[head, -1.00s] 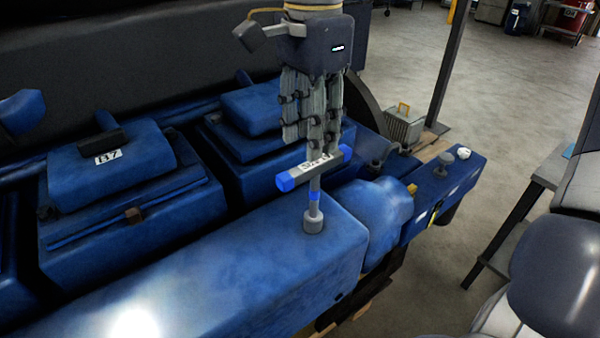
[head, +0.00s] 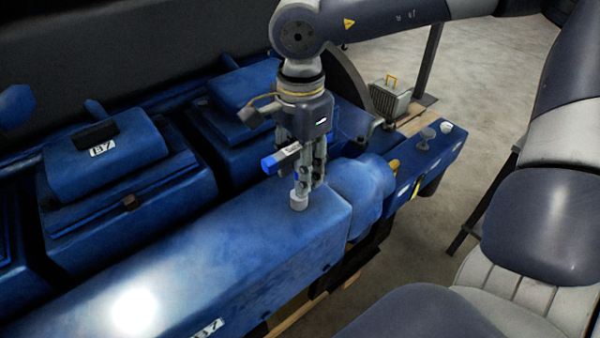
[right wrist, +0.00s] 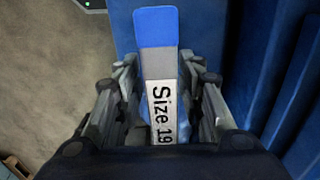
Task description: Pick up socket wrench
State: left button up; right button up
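The socket wrench (head: 284,158) stands upright on the long blue engine cover, its grey socket end (head: 299,200) down. Its crossbar is grey with a blue end and also shows in the right wrist view (right wrist: 160,63), with a white label reading "Size 19". My right gripper (head: 309,178) points down at the wrench. In the right wrist view its fingers (right wrist: 165,98) lie on both sides of the crossbar, apart, with a gap showing at the left. The fingers hide part of the shaft. My left gripper is not in view.
The blue cover (head: 190,265) is clear to the left of the wrench. Raised blue housings (head: 110,160) stand behind it, one labelled B7. A rounded blue part (head: 362,195) lies close to the right. A grey case (head: 390,100) stands farther back.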

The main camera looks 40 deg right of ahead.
jog(key=shift+w, duration=0.1)
grip_shut()
jog(key=shift+w, duration=0.1)
jog(key=shift+r, duration=0.5)
notch_tip(320, 180, up, 17)
jog(key=b, duration=0.3)
